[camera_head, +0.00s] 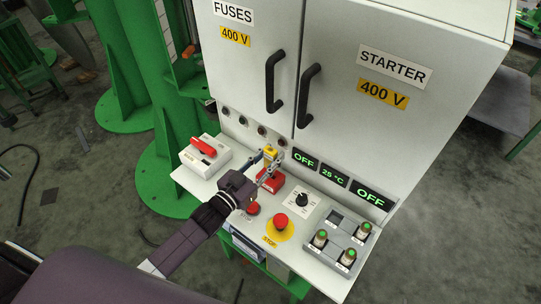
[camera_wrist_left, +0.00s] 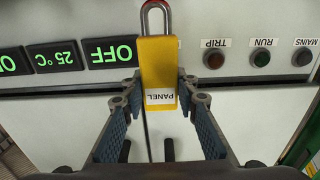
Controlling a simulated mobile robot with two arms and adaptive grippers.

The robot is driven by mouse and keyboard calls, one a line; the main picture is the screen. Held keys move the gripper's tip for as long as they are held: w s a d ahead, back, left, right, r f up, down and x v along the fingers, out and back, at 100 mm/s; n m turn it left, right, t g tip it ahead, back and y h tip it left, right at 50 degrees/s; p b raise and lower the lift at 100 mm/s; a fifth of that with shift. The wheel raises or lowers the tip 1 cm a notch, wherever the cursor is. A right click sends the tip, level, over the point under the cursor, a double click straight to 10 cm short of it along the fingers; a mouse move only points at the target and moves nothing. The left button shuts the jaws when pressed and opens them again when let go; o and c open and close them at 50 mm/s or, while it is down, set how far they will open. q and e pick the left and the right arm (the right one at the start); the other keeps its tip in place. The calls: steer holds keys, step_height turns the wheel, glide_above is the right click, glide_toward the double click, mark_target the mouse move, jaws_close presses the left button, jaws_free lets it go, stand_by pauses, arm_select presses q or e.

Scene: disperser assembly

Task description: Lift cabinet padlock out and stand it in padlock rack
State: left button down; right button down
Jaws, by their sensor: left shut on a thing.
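The yellow padlock (camera_head: 270,153) is in my left gripper (camera_head: 267,168), above the back of the white console shelf. In the left wrist view the padlock (camera_wrist_left: 159,75) has a PANEL label, which reads upside down, and a steel shackle at the top of the picture. The fingers of my left gripper (camera_wrist_left: 158,100) are on both sides of its body. A red block (camera_head: 271,181) sits on the shelf just below the gripper, partly hidden by it; I cannot tell whether it is the padlock rack. My right gripper is not in view.
A switch box with a red handle (camera_head: 203,146) stands at the left of the shelf. A black knob (camera_head: 301,199), a red STOP button (camera_head: 281,221) and a grey holder with green-topped cylinders (camera_head: 334,219) are to the right. The cabinet front (camera_head: 269,124) rises behind.

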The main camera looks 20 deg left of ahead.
arm_select(q)
steer(key=shift+f+b, duration=1.6)
steer(key=shift+f, duration=0.55)
steer(key=c, duration=1.4)
jaws_free()
steer(key=shift+c, duration=0.2)
steer(key=v, duration=1.2)
